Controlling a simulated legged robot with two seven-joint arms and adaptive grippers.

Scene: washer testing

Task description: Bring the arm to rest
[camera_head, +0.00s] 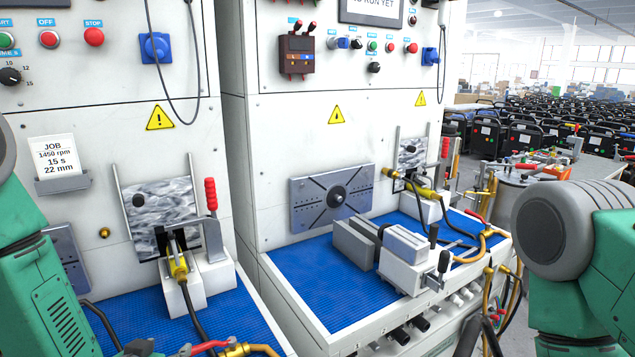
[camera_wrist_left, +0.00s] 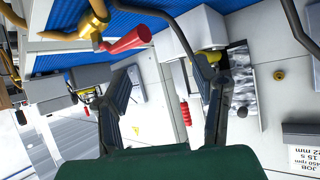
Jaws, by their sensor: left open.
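My left arm (camera_head: 40,285) comes in at the left edge of the head view, with its green and grey links low beside the left test panel. In the left wrist view my left gripper (camera_wrist_left: 170,78) is open. Its two dark fingers stand well apart with nothing between them, and the panel shows beyond. My right arm (camera_head: 590,250) is at the right edge of the head view, beside the right bench. I do not make out its gripper.
The left bench (camera_head: 235,312) has a blue mat, a clamp with a red handle (camera_head: 211,194) and a brass fitting. The right bench (camera_head: 345,285) carries grey blocks (camera_head: 404,245) and hoses. A red-handled valve (camera_wrist_left: 125,40) is close to my left fingers in the wrist view.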

